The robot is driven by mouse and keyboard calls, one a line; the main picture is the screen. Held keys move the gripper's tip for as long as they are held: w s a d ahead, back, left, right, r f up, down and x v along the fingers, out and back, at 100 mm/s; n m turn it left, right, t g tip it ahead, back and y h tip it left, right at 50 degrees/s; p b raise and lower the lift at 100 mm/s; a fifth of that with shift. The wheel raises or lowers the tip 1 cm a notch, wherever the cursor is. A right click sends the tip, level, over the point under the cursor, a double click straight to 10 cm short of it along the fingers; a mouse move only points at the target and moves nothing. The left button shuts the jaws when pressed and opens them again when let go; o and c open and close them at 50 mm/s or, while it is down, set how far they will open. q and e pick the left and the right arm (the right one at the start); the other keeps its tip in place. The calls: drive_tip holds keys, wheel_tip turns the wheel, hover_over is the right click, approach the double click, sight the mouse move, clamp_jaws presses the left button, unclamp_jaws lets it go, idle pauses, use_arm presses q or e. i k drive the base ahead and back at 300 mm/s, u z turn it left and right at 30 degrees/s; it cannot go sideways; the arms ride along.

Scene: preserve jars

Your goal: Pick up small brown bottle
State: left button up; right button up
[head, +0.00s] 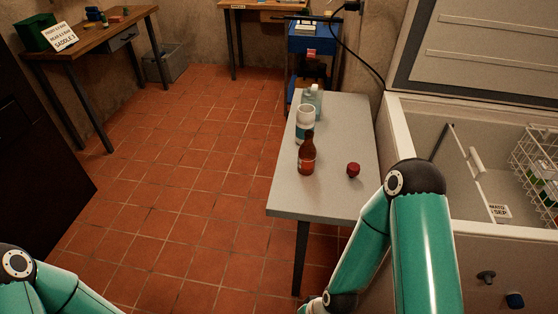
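A small brown bottle (307,155) with a red-orange label stands upright near the left edge of a narrow grey table (345,193) in the head view. A white jar or cup (305,117) with a blue-green band stands just behind it. A clear bluish bottle (313,96) is behind that. A small dark red object (353,169) sits on the table to the right of the brown bottle. Parts of my two teal arms show at the bottom left and lower right, but neither gripper is in the frame. Nothing is seen touching the bottle.
An open chest freezer (475,229) with a wire basket (538,160) stands at the right. A blue cart (312,42) is behind the table. A wooden desk (88,37) stands at the far left. The tiled floor (185,175) left of the table is clear.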

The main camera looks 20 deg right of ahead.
sight(307, 155)
drive_tip(key=u, duration=0.95)
drive_tip(key=i, duration=0.9)
drive_tip(key=u, duration=1.95)
drive_tip(key=i, duration=0.15)
drive_tip(key=z, duration=3.65)
drive_tip(key=k, duration=0.5)
drive_tip(key=z, duration=0.25)
drive_tip(key=i, duration=0.55)
drive_tip(key=u, duration=0.1)
